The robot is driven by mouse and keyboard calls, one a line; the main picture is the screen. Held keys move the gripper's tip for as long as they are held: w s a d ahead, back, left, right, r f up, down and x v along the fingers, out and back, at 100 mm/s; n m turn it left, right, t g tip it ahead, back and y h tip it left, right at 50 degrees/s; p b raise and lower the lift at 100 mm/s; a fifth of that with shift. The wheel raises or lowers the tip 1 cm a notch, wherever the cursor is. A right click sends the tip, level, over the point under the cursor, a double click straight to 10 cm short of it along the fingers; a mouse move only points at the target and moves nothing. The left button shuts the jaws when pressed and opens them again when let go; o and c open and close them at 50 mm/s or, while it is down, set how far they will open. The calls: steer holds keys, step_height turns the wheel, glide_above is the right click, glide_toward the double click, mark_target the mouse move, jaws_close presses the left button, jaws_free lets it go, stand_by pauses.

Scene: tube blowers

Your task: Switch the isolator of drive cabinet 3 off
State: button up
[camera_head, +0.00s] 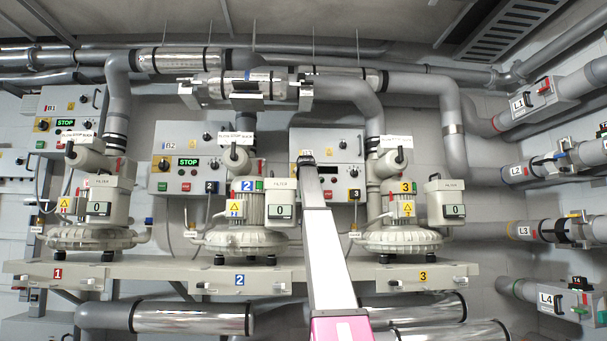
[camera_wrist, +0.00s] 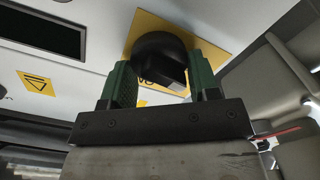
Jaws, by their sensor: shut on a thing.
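Drive cabinet 3 (camera_head: 345,150) is the grey box on the wall behind blower 3, with a black "3" tag at its lower right. In the wrist view, the isolator's black rotary knob (camera_wrist: 152,50) sits on a yellow plate (camera_wrist: 205,28). My gripper (camera_wrist: 162,78) has its two green-padded fingers on either side of the knob and is shut on it. The position markings are mostly hidden, so I cannot tell the knob's setting.
Blower 3 (camera_head: 402,238) stands below and right of the cabinet, blower 2 (camera_head: 246,238) to the left, both on a bench. Cabinet 2 (camera_head: 180,145) shows a green STOP display. A silver pipe (camera_head: 245,88) runs above. A dark display (camera_wrist: 40,30) lies left of the knob.

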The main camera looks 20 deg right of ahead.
steer(key=shift+n, duration=0.7)
steer(key=o, duration=0.9)
steer(key=v, duration=1)
steer(key=shift+s+a, duration=0.1)
steer(key=shift+s, duration=0.3)
